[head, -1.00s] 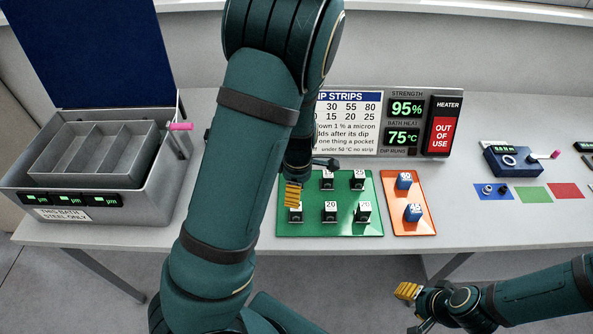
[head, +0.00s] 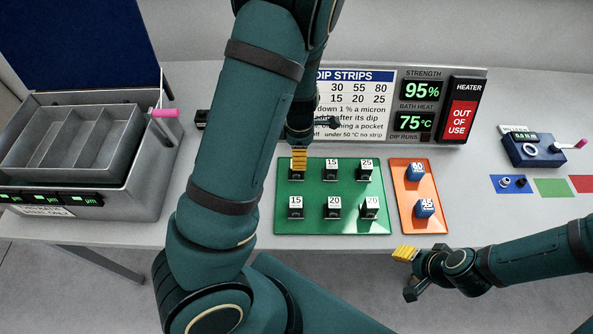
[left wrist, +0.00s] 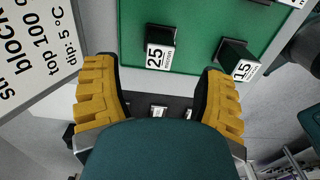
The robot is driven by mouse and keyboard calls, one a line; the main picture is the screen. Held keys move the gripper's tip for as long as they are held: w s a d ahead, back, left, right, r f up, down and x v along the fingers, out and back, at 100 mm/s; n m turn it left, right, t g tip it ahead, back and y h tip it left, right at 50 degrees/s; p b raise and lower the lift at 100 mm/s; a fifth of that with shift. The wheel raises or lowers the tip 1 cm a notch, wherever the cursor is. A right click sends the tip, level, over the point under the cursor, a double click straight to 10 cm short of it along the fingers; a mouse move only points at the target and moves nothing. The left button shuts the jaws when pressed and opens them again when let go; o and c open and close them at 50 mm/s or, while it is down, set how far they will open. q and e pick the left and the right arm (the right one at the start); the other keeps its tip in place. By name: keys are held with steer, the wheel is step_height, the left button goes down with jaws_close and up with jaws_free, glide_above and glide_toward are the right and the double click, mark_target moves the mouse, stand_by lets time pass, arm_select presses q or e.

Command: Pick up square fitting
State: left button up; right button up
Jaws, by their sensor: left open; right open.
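Several small dark square blocks with white number labels stand on a green mat (head: 315,185); which one is meant by the square fitting I cannot tell. A 25 block (head: 366,169) and a 15 block (head: 331,170) are in its back row. My left gripper (head: 299,160) is over the mat's back left, partly covering a block there. In the left wrist view its yellow fingers (left wrist: 160,98) are spread, with a 25 block (left wrist: 160,48) and a 15 block (left wrist: 237,58) beyond them. My right gripper (head: 408,272) is open and empty in front of the table.
An orange mat (head: 409,190) with two blue numbered blocks lies right of the green mat. A display panel (head: 440,110) stands behind. A grey bath with a divided tray (head: 80,145) is at left. A blue device (head: 533,150) and small coloured mats (head: 553,188) are at right.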

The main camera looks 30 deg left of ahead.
arm_select(q)
steer(key=f, duration=0.2)
steer(key=f+b, duration=0.1)
steer(key=f, duration=0.3)
steer(key=shift+s+a+f, duration=0.2)
steer(key=shift+s+a, duration=0.05)
steer(key=shift+a, duration=0.1)
steer(key=shift+f, duration=0.35)
steer(key=shift+d, duration=0.1)
jaws_close()
